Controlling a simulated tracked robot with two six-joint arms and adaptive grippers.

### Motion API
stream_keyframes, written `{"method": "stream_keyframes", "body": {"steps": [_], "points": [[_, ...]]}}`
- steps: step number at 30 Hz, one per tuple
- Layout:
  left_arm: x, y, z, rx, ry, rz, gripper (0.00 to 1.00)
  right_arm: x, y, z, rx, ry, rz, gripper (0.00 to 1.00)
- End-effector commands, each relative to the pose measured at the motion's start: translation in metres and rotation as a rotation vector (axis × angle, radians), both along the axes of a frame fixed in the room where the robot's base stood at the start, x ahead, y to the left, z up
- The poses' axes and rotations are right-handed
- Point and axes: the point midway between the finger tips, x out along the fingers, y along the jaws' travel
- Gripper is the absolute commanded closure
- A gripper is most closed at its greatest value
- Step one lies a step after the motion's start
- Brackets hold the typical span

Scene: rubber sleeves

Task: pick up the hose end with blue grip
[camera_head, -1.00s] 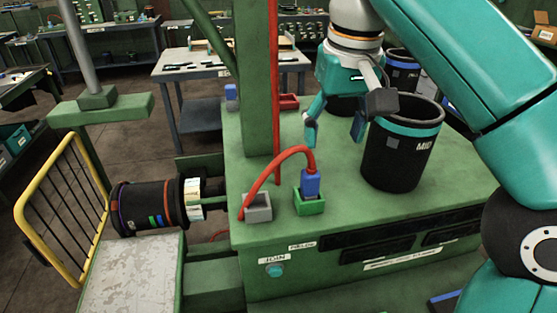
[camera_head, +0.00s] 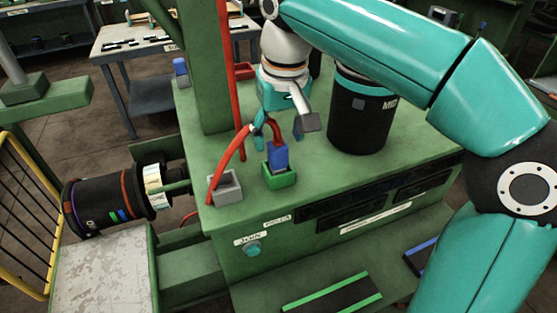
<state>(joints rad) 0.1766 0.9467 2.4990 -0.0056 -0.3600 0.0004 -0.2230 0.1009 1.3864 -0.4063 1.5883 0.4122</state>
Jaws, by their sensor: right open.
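The blue grip (camera_head: 278,154) of the hose end stands upright in a green socket block (camera_head: 279,180) on the green bench. The red hose (camera_head: 232,151) arches from the grey block (camera_head: 225,189) up toward the blue grip; my right gripper covers part of its top. My right gripper (camera_head: 279,131) points down with its teal fingers apart, just above and around the top of the blue grip. I cannot tell whether a finger touches the hose. My left gripper is out of view.
A black bin marked MID (camera_head: 360,118) stands close to the right of my right gripper. A red upright pipe (camera_head: 231,75) and green post (camera_head: 203,70) rise at the left. A black roller (camera_head: 100,201) lies left of the bench (camera_head: 330,190).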

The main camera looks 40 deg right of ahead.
Motion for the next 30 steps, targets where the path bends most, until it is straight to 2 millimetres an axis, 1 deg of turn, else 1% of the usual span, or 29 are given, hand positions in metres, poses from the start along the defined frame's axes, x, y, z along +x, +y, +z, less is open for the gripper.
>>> {"method": "stream_keyframes", "body": {"steps": [1, 8, 15, 18, 26, 30], "points": [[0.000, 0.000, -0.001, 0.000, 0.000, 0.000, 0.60, 0.000, -0.001, -0.005, 0.000, 0.002, -0.001, 0.35], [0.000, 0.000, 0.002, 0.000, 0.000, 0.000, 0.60, 0.004, -0.001, -0.017, 0.000, 0.002, 0.000, 0.35], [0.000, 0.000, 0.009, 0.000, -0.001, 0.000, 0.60, 0.012, -0.005, -0.048, 0.000, 0.003, 0.000, 0.35], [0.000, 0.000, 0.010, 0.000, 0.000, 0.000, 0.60, 0.014, -0.005, -0.057, 0.000, 0.002, 0.001, 0.35], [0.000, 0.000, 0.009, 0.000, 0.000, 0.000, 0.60, 0.014, -0.005, -0.060, 0.000, -0.001, 0.002, 0.35], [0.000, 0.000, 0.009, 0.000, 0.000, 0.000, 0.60, 0.014, -0.004, -0.060, 0.001, 0.000, 0.002, 0.59]]}}
